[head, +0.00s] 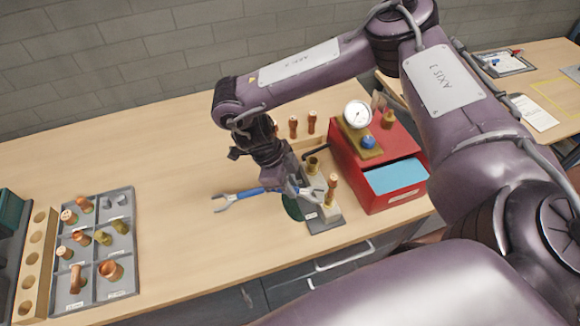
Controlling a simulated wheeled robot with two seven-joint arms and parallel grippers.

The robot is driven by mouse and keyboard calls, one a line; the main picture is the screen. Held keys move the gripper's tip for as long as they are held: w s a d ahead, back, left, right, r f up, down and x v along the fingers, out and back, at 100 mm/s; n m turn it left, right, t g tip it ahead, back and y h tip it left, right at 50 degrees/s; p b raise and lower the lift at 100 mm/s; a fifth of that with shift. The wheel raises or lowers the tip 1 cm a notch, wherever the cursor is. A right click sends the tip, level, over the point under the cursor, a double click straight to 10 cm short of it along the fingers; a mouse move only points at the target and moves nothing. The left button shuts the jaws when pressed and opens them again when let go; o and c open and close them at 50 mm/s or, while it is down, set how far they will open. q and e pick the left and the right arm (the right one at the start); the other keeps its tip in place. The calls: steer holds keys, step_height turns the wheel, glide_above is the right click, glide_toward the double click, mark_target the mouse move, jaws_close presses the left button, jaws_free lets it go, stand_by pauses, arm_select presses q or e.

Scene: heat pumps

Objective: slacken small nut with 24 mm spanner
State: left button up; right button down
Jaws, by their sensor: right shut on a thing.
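My right gripper (291,188) is shut on a blue-handled spanner (248,193), which lies nearly level above the bench. One silver open jaw points left; the other end is at the gripper, beside the grey block (325,222). On this block stand an upright copper pipe with a brass nut (329,199) and, behind it, a brass fitting (312,166). I cannot tell which nut is the small one, or whether the spanner touches either. The spanner's size mark is not readable. My left gripper is not in view.
A red box (377,160) with a pressure gauge (357,114) stands just right of the block. Two copper pieces (302,125) stand behind. A grey sorting tray (92,240) of fittings and a wooden rack (35,262) are at left. The bench between tray and spanner is clear.

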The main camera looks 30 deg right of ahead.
steer(key=shift+s+d+p, duration=0.15)
steer(key=shift+p, duration=0.15)
stand_by(0.4)
steer(key=shift+s+d, duration=0.35)
steer(key=shift+d, duration=0.05)
steer(key=shift+s+d+p, duration=0.15)
steer(key=shift+d+p, duration=0.05)
steer(key=shift+p, duration=0.25)
steer(key=shift+s+d, duration=0.25)
stand_by(0.5)
